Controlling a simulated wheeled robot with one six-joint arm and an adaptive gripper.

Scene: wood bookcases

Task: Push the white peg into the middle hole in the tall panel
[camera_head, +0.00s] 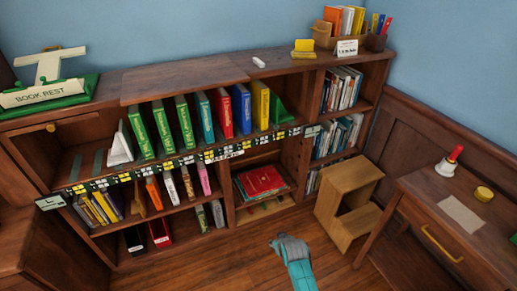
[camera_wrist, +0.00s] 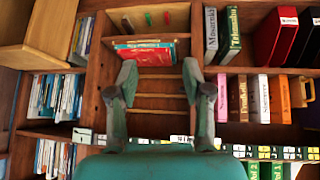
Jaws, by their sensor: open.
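My gripper (camera_head: 288,243) is low in front of the bookcase in the head view. In the wrist view my gripper (camera_wrist: 160,70) has its two fingers well apart with nothing between them, facing the compartment of red books, which appears upside down. A small white piece (camera_head: 258,62) lies on the bookcase top; I cannot tell whether it is the white peg.
Red books (camera_head: 260,180) lie flat in the lower middle compartment. A wooden step stool (camera_head: 347,188) stands right of it. A desk (camera_head: 425,205) with a bell (camera_head: 449,162) is at the right. Bare floor (camera_head: 225,262) lies left of my gripper. Upright books fill the shelves.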

